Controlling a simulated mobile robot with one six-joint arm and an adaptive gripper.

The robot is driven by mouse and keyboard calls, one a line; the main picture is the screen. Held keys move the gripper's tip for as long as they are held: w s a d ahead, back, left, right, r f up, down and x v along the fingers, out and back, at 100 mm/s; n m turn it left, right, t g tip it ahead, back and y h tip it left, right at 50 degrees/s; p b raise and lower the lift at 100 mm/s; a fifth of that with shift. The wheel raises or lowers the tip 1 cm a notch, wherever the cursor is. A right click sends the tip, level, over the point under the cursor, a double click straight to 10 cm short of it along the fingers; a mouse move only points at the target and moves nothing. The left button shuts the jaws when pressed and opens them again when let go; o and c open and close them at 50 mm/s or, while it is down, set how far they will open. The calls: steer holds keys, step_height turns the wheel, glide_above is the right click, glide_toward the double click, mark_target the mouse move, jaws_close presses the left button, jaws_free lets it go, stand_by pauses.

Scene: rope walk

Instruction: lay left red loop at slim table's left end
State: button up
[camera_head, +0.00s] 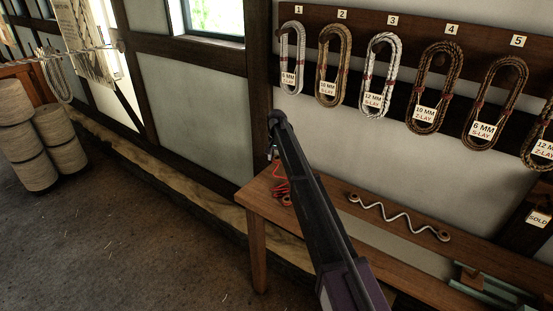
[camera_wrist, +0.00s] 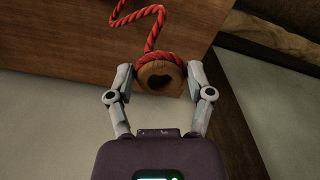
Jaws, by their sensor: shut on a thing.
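My gripper (camera_wrist: 161,78) is shut on the red loop, a round wooden eye (camera_wrist: 161,86) with a heart-shaped hole, at one end of a red rope (camera_wrist: 151,32). Its two fingers press on the eye from both sides. In the head view the red rope (camera_head: 280,188) runs from beneath my gripper (camera_head: 273,154) down to the slim table (camera_head: 262,195) near its left end, where part of it lies. My arm hides part of the table and rope there.
A pale wavy rope with an eye at each end (camera_head: 400,217) lies further right on the table. Numbered rope coils (camera_head: 383,75) hang on the wall behind. Large twine spools (camera_head: 25,140) stand at left. The floor left of the table is clear.

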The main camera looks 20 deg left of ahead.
mark_target(276, 179)
steer(key=shift+f+b, duration=4.65)
steer(key=shift+f, duration=0.2)
steer(key=o, duration=0.8)
steer(key=shift+r, duration=0.15)
step_height(276, 179, up, 21)
steer(key=p, duration=2.2)
steer(key=shift+s+d+b, duration=0.15)
steer(key=shift+s+d, duration=0.7)
steer(key=shift+d, duration=0.35)
steer(key=shift+s+d+b, duration=0.2)
steer(key=shift+s+d, duration=0.6)
steer(key=shift+d, duration=0.4)
steer(key=shift+s+d+b, duration=0.15)
steer(key=shift+s+d, duration=0.7)
steer(key=shift+d, duration=0.35)
